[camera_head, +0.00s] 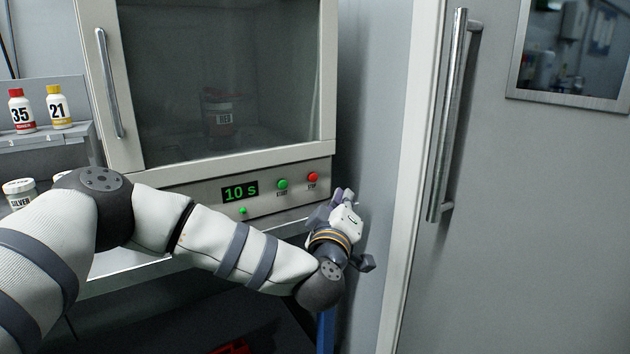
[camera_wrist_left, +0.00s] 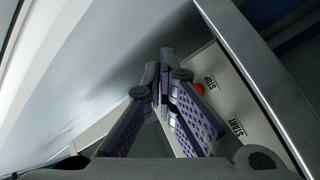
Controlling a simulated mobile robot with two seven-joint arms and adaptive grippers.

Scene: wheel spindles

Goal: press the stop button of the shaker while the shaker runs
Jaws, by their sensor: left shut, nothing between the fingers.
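The shaker (camera_head: 245,168) is a cabinet with a dark window and a front panel. Its red stop button (camera_head: 312,177) sits at the panel's right end, and it also shows beside my fingers in the left wrist view (camera_wrist_left: 199,88). The green start button (camera_head: 282,184) is left of it. The display (camera_head: 240,191) reads "10 s", and a small green light (camera_head: 242,210) is lit below. My left gripper (camera_head: 335,198) is shut and empty, just right of and below the stop button. I cannot tell whether it touches the panel. My right gripper is out of view.
A dark red labelled container (camera_head: 220,118) stands behind the window. A grey door with a long handle (camera_head: 450,120) is at right, beyond a narrow wall gap.

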